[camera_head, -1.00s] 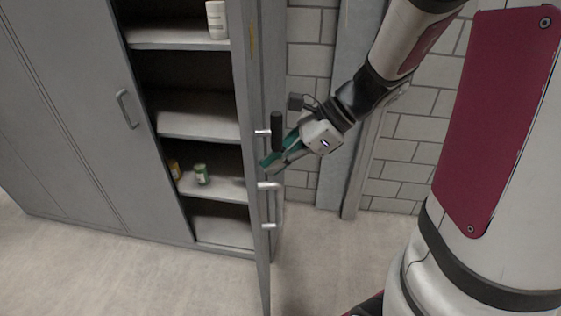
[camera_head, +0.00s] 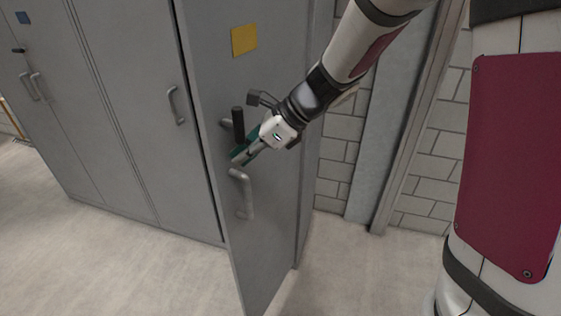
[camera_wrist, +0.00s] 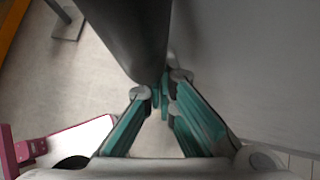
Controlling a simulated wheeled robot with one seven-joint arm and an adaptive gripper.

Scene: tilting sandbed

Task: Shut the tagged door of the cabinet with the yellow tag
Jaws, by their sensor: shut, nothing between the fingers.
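The door with the yellow tag (camera_head: 244,40) is a grey metal door (camera_head: 267,235) at the right end of the grey cabinet. It stands ajar, with its bottom edge angled out over the floor. Its outer face, bar handle (camera_head: 242,195) and dark upright grip (camera_head: 238,125) show. My gripper (camera_head: 236,160) is shut and empty, with its green fingertips close to the outer face just above the bar handle. I cannot tell whether they touch. In the wrist view the fingertips (camera_wrist: 160,88) are beside a large dark grey shape. The cabinet's inside is hidden.
A white block wall (camera_head: 345,140) and a grey post stand to the right. The pale floor (camera_head: 130,265) in front is clear.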

